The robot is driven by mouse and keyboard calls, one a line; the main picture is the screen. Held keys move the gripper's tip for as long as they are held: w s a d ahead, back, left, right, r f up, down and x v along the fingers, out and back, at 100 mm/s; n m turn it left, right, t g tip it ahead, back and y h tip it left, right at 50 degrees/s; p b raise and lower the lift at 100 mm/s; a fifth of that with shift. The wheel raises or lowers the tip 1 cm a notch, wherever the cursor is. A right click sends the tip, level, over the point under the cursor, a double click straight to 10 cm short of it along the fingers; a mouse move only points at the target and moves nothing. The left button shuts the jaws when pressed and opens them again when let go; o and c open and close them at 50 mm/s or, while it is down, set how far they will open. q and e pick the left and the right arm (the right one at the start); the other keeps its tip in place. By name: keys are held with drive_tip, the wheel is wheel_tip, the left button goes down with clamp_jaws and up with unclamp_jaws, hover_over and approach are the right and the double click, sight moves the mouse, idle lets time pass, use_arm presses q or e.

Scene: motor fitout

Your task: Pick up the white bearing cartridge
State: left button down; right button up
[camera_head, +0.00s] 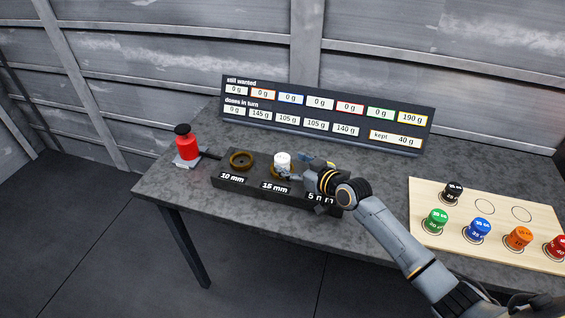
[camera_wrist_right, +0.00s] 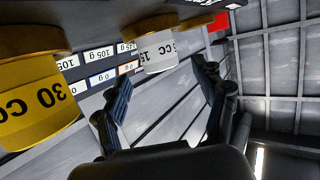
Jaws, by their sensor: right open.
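My right gripper (camera_head: 298,167) is just right of the cartridge in the head view. Its two fingers (camera_wrist_right: 162,78) are spread, with nothing held between them. Whether a finger touches the cartridge I cannot tell. My left gripper is not in view.
A yellow 30 CC cartridge (camera_wrist_right: 38,105) is close beside my right gripper. The 10 mm place holds an empty brown ring (camera_head: 241,159). A red object with a black knob (camera_head: 187,148) stands left. A display board (camera_head: 320,117) stands behind. A wooden board (camera_head: 470,205) holds several coloured cartridges.

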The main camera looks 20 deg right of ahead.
sight(285, 160)
drive_tip(key=x, duration=0.3)
drive_tip(key=shift+w+a, duration=0.1)
drive_tip(key=shift+w, duration=0.1)
drive_tip(key=c, duration=1.3)
clamp_jaws()
drive_tip(key=shift+r, duration=0.1)
